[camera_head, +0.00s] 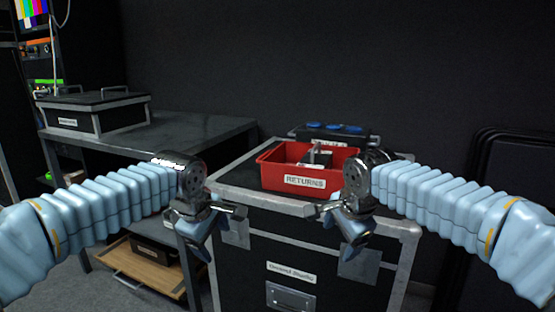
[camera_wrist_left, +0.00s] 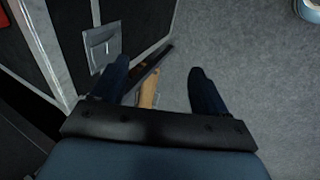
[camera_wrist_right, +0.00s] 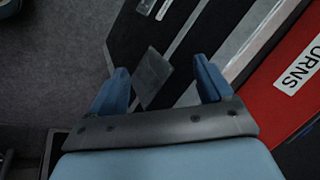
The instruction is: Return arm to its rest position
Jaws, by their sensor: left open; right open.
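My left gripper (camera_head: 200,238) hangs in front of the left front corner of the black flight case (camera_head: 255,258). My right gripper (camera_head: 345,225) is at the front right part of the case, fingers pointing down. In the right wrist view its fingers (camera_wrist_right: 160,88) are apart with nothing between them but the case behind. Both arms reach forward in pale blue sleeves.
A red RETURNS bin (camera_head: 285,170) with grey items sits on the case, with a black box (camera_head: 330,133) with blue tops behind. A grey table (camera_head: 180,133) bearing a black case (camera_head: 95,112) stands left. Dark folded panels (camera_head: 510,155) stand right.

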